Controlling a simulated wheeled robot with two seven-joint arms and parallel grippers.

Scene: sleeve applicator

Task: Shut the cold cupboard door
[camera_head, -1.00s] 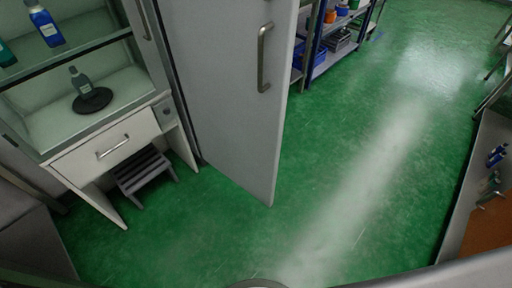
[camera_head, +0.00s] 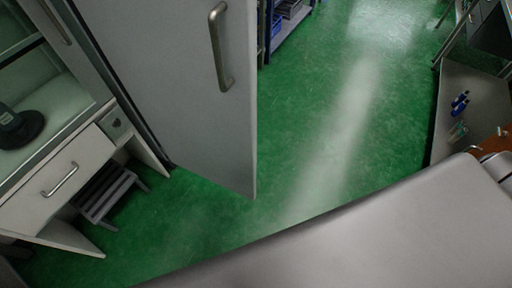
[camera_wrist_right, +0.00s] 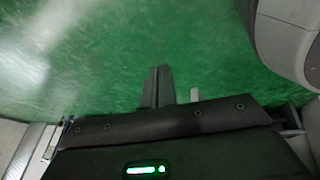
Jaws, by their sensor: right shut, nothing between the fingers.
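The cold cupboard door (camera_head: 175,95) is a tall grey panel standing open over the green floor in the head view. Its metal bar handle (camera_head: 221,46) is on the face towards me. The door's free lower corner points towards the bottom of the picture. My right gripper shows in the right wrist view (camera_wrist_right: 157,86), its two dark fingers together with nothing between them, above the bare floor. It does not touch the door in that view, and the door is not seen there. My left gripper is in no frame.
Left of the door is a white cabinet with a drawer (camera_head: 66,177) and a small grey step (camera_head: 102,194) beneath. A shelf with blue bins (camera_head: 283,24) stands behind the door. A bench (camera_head: 465,105) with blue bottles is at right. The floor between is clear.

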